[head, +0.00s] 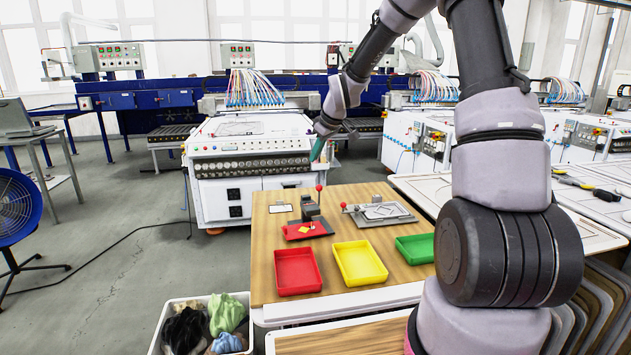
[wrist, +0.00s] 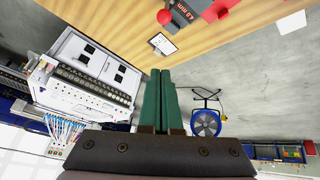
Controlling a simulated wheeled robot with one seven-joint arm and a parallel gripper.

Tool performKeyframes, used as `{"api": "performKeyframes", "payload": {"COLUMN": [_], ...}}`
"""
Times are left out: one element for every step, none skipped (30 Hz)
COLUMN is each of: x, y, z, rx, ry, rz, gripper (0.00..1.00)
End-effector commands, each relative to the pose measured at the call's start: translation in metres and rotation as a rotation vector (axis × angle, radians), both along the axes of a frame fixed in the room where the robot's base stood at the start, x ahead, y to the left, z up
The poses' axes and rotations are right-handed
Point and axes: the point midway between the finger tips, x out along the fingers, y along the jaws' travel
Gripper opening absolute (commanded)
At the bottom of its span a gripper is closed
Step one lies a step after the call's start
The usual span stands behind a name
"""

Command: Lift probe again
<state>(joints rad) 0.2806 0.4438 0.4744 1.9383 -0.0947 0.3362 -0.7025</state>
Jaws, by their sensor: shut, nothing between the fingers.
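A small dark gauge stand (head: 310,208) with a red ball knob (head: 319,187) sits on a red base plate (head: 318,231) on the wooden table. A yellow piece (head: 303,229) lies on that plate. In the wrist view the red knob (wrist: 164,17) and the grey gauge body (wrist: 188,12), marked 4.0 mm, show at the top edge. I cannot tell which part is the probe. My gripper (head: 317,152) is above and beyond the table's far edge, apart from the gauge. Its green fingers (wrist: 160,73) are together and empty.
Red (head: 297,288), yellow (head: 360,280) and green (head: 424,250) trays stand along the table's front. A grey fixture (head: 384,212) with a red-knobbed lever is right of the gauge. A small white-faced plate (head: 280,208) lies left. A white machine (head: 250,165) stands behind.

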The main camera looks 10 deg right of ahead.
Motion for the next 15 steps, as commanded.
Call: {"api": "performKeyframes", "payload": {"x": [0.0, 0.0, 0.0, 0.001, 0.001, 0.003, 0.004, 0.006, 0.009, 0.011, 0.014, 0.018, 0.021, 0.023, 0.028], "y": [0.0, 0.0, 0.0, 0.001, 0.001, 0.003, 0.003, 0.004, 0.006, 0.008, 0.009, 0.011, 0.013, 0.014, 0.016], "z": [0.0, 0.0, -0.001, -0.002, -0.004, -0.006, -0.009, -0.013, -0.018, -0.023, -0.028, -0.036, -0.042, -0.047, -0.055], "rx": [0.0, 0.0, 0.0, 0.0, 0.0, 0.001, 0.001, 0.002, 0.0, 0.001, 0.001, 0.001, 0.001, 0.001, 0.001], "ry": [0.0, 0.0, 0.001, 0.002, 0.001, 0.002, 0.002, 0.004, 0.003, 0.003, 0.005, 0.005, 0.005, 0.005, 0.005], "rz": [0.0, 0.0, -0.001, 0.0, 0.0, 0.0, 0.0, 0.0, 0.0, 0.001, 0.001, 0.002, 0.002, 0.001, 0.001], "gripper": [0.0, 0.0, 0.0, 0.0, 0.0, 0.0, 0.0, 0.0, 0.0, 0.0, 0.0, 0.0, 0.0, 0.0, 0.0]}}
